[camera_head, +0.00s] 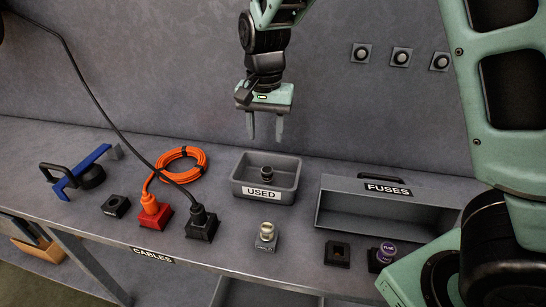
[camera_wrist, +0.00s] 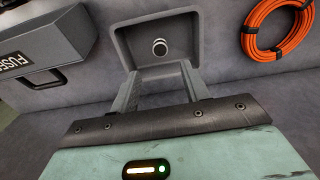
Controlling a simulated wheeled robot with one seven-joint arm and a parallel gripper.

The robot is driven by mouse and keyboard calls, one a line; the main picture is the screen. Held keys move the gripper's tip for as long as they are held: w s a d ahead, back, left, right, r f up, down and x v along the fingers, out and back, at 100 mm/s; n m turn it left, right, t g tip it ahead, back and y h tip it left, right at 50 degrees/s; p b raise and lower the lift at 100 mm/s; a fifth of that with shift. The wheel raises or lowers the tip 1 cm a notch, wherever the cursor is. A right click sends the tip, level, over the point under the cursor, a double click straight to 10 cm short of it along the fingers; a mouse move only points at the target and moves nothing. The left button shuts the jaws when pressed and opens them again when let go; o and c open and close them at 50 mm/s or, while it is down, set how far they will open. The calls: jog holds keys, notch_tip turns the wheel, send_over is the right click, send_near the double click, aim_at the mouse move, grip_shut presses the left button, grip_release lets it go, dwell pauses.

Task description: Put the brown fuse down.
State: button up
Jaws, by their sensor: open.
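My gripper (camera_head: 266,139) is open and empty, pointing down above the grey bin labelled USED (camera_head: 262,193). A small dark fuse (camera_head: 267,173) stands inside the bin, on its floor. I cannot tell for sure that its colour is brown. In the wrist view, the same fuse (camera_wrist: 160,47) shows as a round end with a pale ring, beyond my open fingers (camera_wrist: 158,72). The fingers are apart from the fuse and the bin.
A cream-topped fuse (camera_head: 267,231) sits in a holder before the bin. To its right are an empty black socket (camera_head: 338,254), a purple fuse (camera_head: 386,252) and the FUSES box (camera_head: 345,187). Left are red (camera_head: 154,216) and black (camera_head: 201,223) plugs and an orange cable coil (camera_head: 182,163).

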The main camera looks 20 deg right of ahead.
jog(key=s+a+n, duration=0.3)
jog(key=s+n, duration=0.4)
jog(key=s, duration=0.6)
jog(key=s+a+n, duration=0.3)
jog(key=s+n, duration=0.4)
jog(key=s, duration=0.6)
jog(key=shift+s+a+r+n, duration=0.2)
jog(key=shift+s+r+n, duration=0.1)
jog(key=shift+s+r, duration=0.1)
